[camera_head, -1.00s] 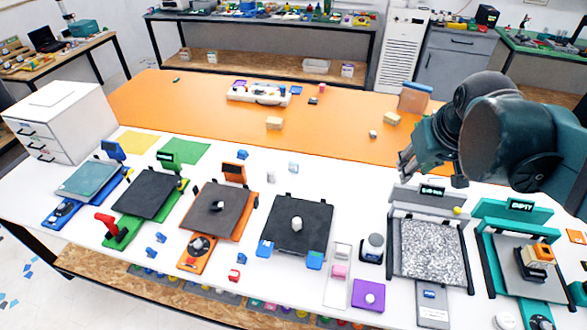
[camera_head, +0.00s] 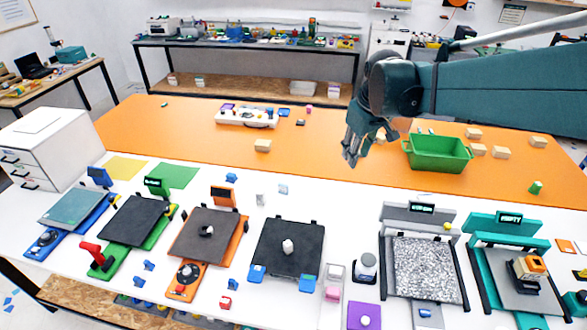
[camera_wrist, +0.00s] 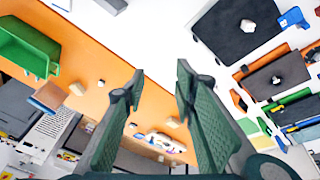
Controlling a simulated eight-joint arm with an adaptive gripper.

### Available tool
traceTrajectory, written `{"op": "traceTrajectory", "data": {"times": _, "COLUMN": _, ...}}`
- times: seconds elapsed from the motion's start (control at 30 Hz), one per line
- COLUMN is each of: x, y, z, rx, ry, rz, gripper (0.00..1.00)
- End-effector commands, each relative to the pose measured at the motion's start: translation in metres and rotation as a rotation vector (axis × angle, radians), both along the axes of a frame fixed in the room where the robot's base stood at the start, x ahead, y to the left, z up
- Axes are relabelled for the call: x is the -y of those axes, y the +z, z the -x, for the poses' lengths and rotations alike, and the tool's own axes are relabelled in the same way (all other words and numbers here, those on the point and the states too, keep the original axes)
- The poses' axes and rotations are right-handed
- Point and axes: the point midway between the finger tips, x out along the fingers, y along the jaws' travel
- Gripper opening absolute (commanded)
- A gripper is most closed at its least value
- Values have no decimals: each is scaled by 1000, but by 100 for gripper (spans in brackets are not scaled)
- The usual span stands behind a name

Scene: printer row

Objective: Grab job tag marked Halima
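I cannot read the name Halima anywhere, and I cannot tell which thing is the job tag. Small pieces that could be tags include a blue one (camera_head: 149,266), a red one (camera_head: 225,302) and a pale one (camera_head: 283,188) on the white table. My gripper (camera_head: 352,152) hangs above the boundary of the orange and white surfaces, right of the middle of the head view. In the wrist view its two dark green fingers (camera_wrist: 158,82) are apart with nothing held between them. It is clear of every small piece.
Several printers stand in a row, including a green one (camera_head: 134,220), an orange one (camera_head: 205,237) and a teal one (camera_head: 513,270). A green bin (camera_head: 438,152) and tan blocks stand on the orange surface (camera_head: 330,150). A white drawer cabinet (camera_head: 45,145) is at left.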

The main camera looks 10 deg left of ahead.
Motion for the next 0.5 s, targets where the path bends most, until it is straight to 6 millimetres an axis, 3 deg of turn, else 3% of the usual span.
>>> {"op": "traceTrajectory", "data": {"times": 0.5, "x": -74, "y": -52, "z": -75, "rx": -73, "ry": 179, "rz": 51, "gripper": 28}}
